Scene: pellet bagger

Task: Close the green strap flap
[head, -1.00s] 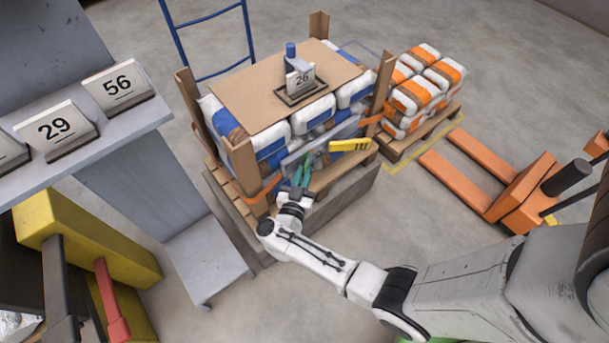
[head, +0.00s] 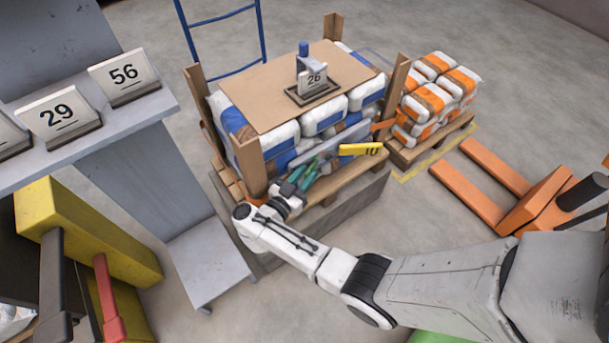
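My gripper (head: 305,177) is at the front of the loaded pallet, low beside the grey bar (head: 335,142) that slants across the bag stack. Two narrow green pieces show at its tip, close against the stack. I cannot tell which green belongs to my fingers and which to the green strap flap, so the flap's position is unclear. Whether the gripper touches or holds anything is too small to see. A yellow tag (head: 360,149) with dark marks is just right of the gripper.
The pallet stack of white and blue bags (head: 323,116) has wooden corner posts and a cardboard top sheet (head: 262,88) bearing a "26" sign (head: 314,80). Orange bags (head: 433,95) and an orange pallet jack (head: 530,195) stand right. A grey shelf (head: 90,125) stands left. Floor between is clear.

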